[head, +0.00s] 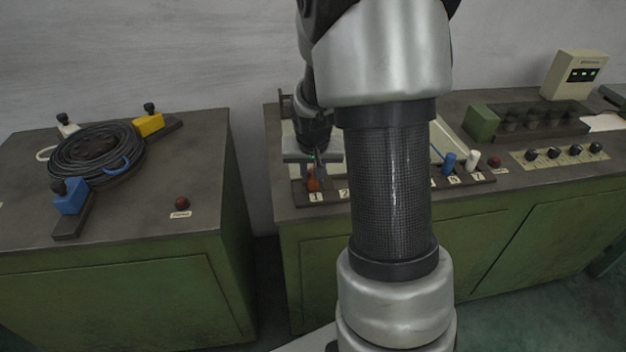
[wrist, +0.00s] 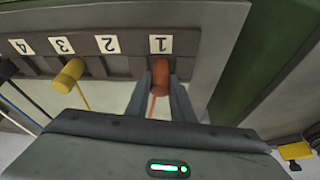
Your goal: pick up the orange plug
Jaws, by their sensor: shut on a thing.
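The orange plug (wrist: 160,76) stands at the slot labelled 1 of the numbered strip (wrist: 205,45) in the wrist view. It also shows in the head view (head: 313,183) at the strip's left end. My gripper (wrist: 162,86) is shut on the orange plug, with one finger on each side of it. The gripper also shows in the head view (head: 312,160), over the left part of the right-hand bench. An orange cord runs from the plug back between the fingers. I cannot tell whether the plug is seated or just lifted.
A yellow plug (wrist: 69,76) stands near labels 2 and 3. Blue (head: 449,163) and white (head: 473,159) plugs stand at the strip's right end. A coiled black cable (head: 97,150) lies on the left bench.

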